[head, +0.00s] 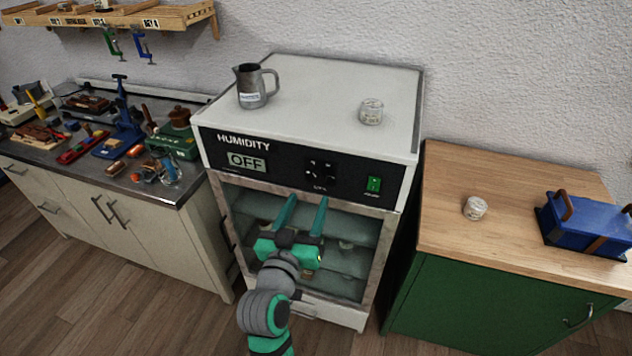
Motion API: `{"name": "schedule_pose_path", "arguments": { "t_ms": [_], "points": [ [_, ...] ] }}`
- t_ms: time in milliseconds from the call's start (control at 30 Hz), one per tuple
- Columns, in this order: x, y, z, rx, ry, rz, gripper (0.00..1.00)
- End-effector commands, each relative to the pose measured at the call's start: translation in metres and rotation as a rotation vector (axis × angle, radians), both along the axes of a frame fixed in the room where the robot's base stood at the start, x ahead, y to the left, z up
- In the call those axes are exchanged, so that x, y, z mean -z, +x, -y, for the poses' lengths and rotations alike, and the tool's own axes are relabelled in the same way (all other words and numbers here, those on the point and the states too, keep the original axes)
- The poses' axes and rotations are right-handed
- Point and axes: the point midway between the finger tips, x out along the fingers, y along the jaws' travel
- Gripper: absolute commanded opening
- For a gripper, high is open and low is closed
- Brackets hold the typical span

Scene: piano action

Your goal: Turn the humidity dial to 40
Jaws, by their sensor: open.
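The humidity cabinet (309,110) stands in the middle, with a black panel across its front top. The panel's display (247,162) reads OFF under the word HUMIDITY. The dark dial (321,170) with light marks is right of the display; its exact setting is too small to read. A green switch (374,184) is at the panel's right end. My gripper (306,200) is open and empty, in front of the glass door (345,246) and below the dial. Its two green fingers point up toward the panel, apart from the dial in the picture.
A metal pitcher (252,88) and a small jar (371,111) stand on the cabinet top. The left bench (150,187) is crowded with tools. The wooden-topped green cabinet (450,230) at right holds another jar (475,208) and a blue box (580,226).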

Motion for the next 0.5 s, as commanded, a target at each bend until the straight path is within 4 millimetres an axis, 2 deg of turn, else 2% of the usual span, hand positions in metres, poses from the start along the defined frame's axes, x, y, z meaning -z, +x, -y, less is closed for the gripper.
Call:
{"name": "schedule_pose_path", "arguments": {
  "t_ms": [300,500],
  "points": [
    [-0.001,0.055,0.016,0.002,0.001,0.001,0.52],
    [0.000,0.075,0.021,0.001,0.000,0.001,0.52]
  ]
}}
